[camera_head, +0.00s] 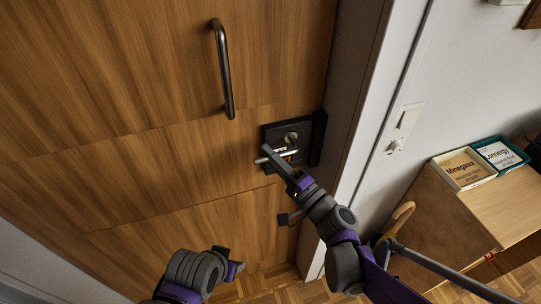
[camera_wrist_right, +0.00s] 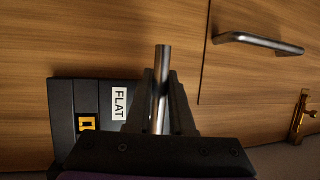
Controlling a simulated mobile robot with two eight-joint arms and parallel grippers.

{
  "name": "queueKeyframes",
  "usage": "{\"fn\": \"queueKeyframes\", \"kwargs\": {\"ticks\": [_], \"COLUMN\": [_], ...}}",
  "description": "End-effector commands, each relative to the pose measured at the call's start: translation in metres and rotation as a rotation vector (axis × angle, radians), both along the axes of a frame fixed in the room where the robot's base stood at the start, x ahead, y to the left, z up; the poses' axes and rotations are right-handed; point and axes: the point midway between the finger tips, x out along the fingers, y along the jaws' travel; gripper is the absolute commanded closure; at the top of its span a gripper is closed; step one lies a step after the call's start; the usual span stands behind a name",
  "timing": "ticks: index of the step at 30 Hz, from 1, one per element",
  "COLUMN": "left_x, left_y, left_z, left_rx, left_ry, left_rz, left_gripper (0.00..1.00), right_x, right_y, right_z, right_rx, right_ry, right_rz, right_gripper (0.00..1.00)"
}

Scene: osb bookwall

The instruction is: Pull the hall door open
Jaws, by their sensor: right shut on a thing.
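The wooden hall door (camera_head: 150,165) fills the left and middle of the head view, with no clear gap at its right edge. A black lock plate (camera_head: 318,130) near that edge carries a silver lever handle (camera_head: 262,160). My right gripper (camera_head: 272,158) is shut on the lever. In the right wrist view the lever (camera_wrist_right: 161,75) stands between the two dark fingers, beside the black plate (camera_wrist_right: 62,100) with a "FLAT" label. My left gripper (camera_head: 232,262) is low in front of the door, away from the lever; its jaw opening is unclear.
A long dark pull bar (camera_head: 224,75) is higher on the door. The pale frame (camera_head: 375,110) and a wall switch (camera_head: 402,128) are to the right. A wooden cabinet (camera_head: 510,195) with book boxes (camera_head: 463,168) stands at the right, with a yellow curved handle (camera_head: 400,217) beside it.

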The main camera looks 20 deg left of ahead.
Motion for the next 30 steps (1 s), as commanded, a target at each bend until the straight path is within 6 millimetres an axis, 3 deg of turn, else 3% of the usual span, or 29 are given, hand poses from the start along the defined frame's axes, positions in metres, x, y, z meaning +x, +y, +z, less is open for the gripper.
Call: {"fn": "queueKeyframes", "kwargs": {"ticks": [17,30], "left_x": [0.000,0.001], "left_y": [0.000,0.000], "left_z": [0.000,0.005], "left_rx": [0.000,0.000], "left_ry": [0.000,-0.002], "left_rz": [0.000,0.000], "left_gripper": [0.44,0.44], "right_x": [0.000,0.002], "right_y": [0.000,-0.003], "right_z": [-0.002,-0.020], "right_rx": [-0.019,-0.242], "right_ry": [-0.013,-0.164], "right_rz": [0.000,-0.001], "right_gripper": [1.00,1.00]}}
